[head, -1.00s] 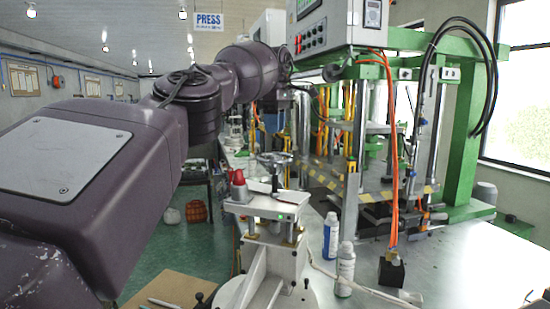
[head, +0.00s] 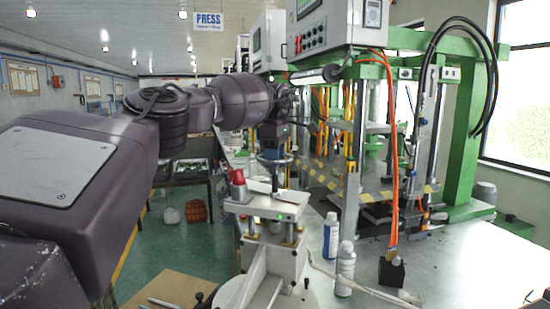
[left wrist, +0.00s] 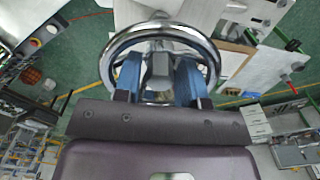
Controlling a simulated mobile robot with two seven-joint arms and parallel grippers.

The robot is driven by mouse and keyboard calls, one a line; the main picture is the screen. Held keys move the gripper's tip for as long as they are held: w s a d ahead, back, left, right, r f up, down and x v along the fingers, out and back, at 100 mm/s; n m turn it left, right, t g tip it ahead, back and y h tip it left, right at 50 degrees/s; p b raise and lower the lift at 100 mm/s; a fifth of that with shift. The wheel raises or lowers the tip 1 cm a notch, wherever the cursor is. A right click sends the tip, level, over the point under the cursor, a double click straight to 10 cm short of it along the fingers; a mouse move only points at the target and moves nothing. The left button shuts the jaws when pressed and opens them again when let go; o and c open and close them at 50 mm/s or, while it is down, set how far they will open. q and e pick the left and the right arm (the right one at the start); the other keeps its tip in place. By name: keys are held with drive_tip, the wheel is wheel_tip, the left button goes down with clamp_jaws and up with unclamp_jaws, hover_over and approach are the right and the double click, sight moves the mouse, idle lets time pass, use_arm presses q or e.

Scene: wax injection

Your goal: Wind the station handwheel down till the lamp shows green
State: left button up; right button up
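The station handwheel (head: 276,161) is a round metal wheel on top of the white wax station (head: 266,209). In the left wrist view, its chrome rim (left wrist: 160,32) circles the fingers, with a grey hub (left wrist: 160,66) at its centre. My left gripper (head: 273,146) points down onto the wheel. Its two blue fingers (left wrist: 160,72) stand apart on either side of the hub; contact cannot be made out. A small green light (head: 279,218) shows on the station's front edge. My right gripper is in neither view.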

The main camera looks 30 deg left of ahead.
use_arm(q)
drive_tip(key=shift+c, duration=0.3)
drive_tip(key=c, duration=0.6)
